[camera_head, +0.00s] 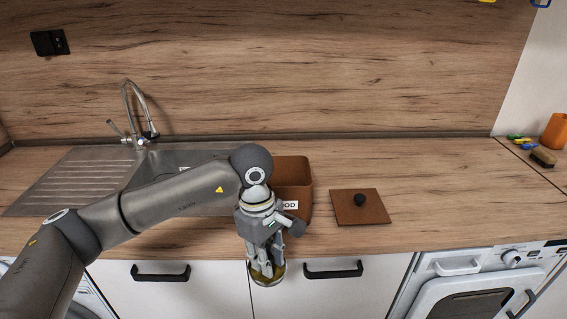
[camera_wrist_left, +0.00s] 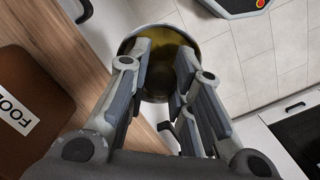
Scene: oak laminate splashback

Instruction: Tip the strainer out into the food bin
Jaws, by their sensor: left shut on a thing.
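The strainer (camera_head: 267,280) is a small round cup with a metal rim and a yellowish inside. My left gripper (camera_head: 265,265) is shut on it and points down, holding it just in front of the counter's front edge. In the left wrist view the strainer (camera_wrist_left: 158,78) shows between the fingers, with a dark patch inside; I cannot tell what its contents are. The brown food bin (camera_head: 297,173) stands on the counter behind the gripper, partly hidden by my arm. Its label shows in the left wrist view on the bin (camera_wrist_left: 35,85). My right gripper is not in view.
A brown square lid (camera_head: 347,211) with a black knob lies on the counter right of the bin. A steel sink (camera_head: 175,160) with a tap (camera_head: 137,112) is at the left. A brush (camera_head: 543,157) and an orange container (camera_head: 556,131) are at far right. The counter between is clear.

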